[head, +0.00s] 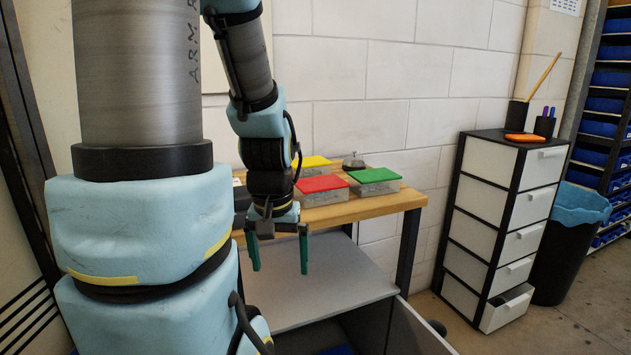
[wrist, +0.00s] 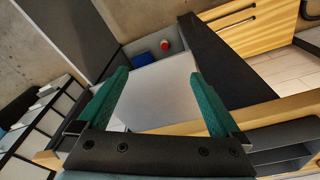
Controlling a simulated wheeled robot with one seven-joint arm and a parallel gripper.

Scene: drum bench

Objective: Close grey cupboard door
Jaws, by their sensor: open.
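The grey cupboard (head: 320,288) stands under the wooden bench, its pale top in view. Its grey door (head: 422,336) stands open, swung out from the right front corner, and is cut off by the lower picture edge. Part of the dark inside shows beside it. In the wrist view a grey panel that looks like the door (wrist: 72,28) is at upper left, and the pale cupboard top (wrist: 160,92) lies between the fingers. My gripper (head: 279,250) is open and empty, its green fingers pointing down above the cupboard top, left of the door and apart from it.
The bench (head: 390,203) carries boxes with red (head: 322,183), green (head: 374,175) and yellow lids. A drawer unit (head: 505,225) stands at right with its bottom drawer partly out, next to a black bin (head: 565,250). A blue item (wrist: 141,58) and red item (wrist: 165,44) show in the cupboard.

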